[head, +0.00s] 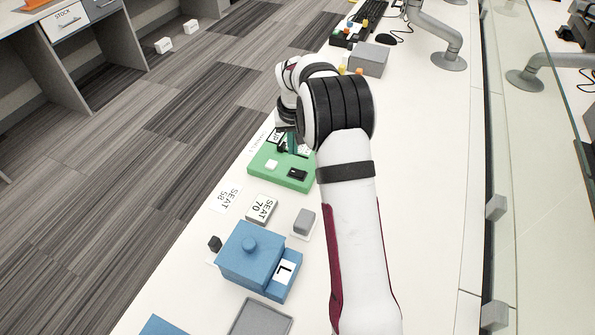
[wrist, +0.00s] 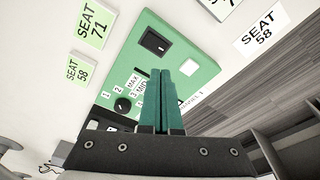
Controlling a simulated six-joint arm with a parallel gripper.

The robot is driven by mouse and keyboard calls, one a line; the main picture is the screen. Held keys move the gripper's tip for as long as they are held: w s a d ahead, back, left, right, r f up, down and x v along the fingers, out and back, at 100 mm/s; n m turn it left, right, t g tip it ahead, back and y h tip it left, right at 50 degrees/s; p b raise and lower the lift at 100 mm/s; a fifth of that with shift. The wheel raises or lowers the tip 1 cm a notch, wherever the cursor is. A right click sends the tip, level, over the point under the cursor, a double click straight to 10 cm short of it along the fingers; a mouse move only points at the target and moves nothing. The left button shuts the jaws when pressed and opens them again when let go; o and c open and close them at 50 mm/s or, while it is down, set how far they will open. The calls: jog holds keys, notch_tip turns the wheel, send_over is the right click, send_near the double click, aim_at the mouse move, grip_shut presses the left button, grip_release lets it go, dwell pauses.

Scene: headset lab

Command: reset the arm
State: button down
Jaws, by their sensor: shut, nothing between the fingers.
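My gripper (wrist: 165,75) is shut and empty, with its green fingers together in the wrist view. It hangs over the green panel (wrist: 205,47), and I cannot tell whether the tips touch it. The panel carries a black rocker switch (wrist: 155,41), a white square button (wrist: 190,66) and a black knob (wrist: 123,104) with position labels. In the head view, my arm reaches away along the white table, and the green panel (head: 290,180) lies below the gripper, partly hidden by the arm.
A blue block with a round knob (head: 248,258) stands nearer on the table. A grey box (head: 369,59) stands farther back. Free table lies right of my arm.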

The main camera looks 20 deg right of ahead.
jog(key=s+a+r+m+y, duration=0.1)
jog(key=s+a+r, duration=0.3)
jog(key=s+r, duration=0.3)
jog(key=s+a+r, duration=0.4)
jog(key=s+r, duration=0.1)
jog(key=s, duration=0.3)
jog(key=s+a+g, duration=0.1)
jog(key=s+a, duration=0.2)
jog(key=s, duration=0.8)
jog(key=s+a+f+m+g+y, duration=0.1)
jog(key=s+a, duration=0.2)
jog(key=s, duration=0.9)
jog(key=shift+s+a+m, duration=0.15)
jog(key=shift+s+m, duration=0.05)
jog(key=shift+m, duration=0.1)
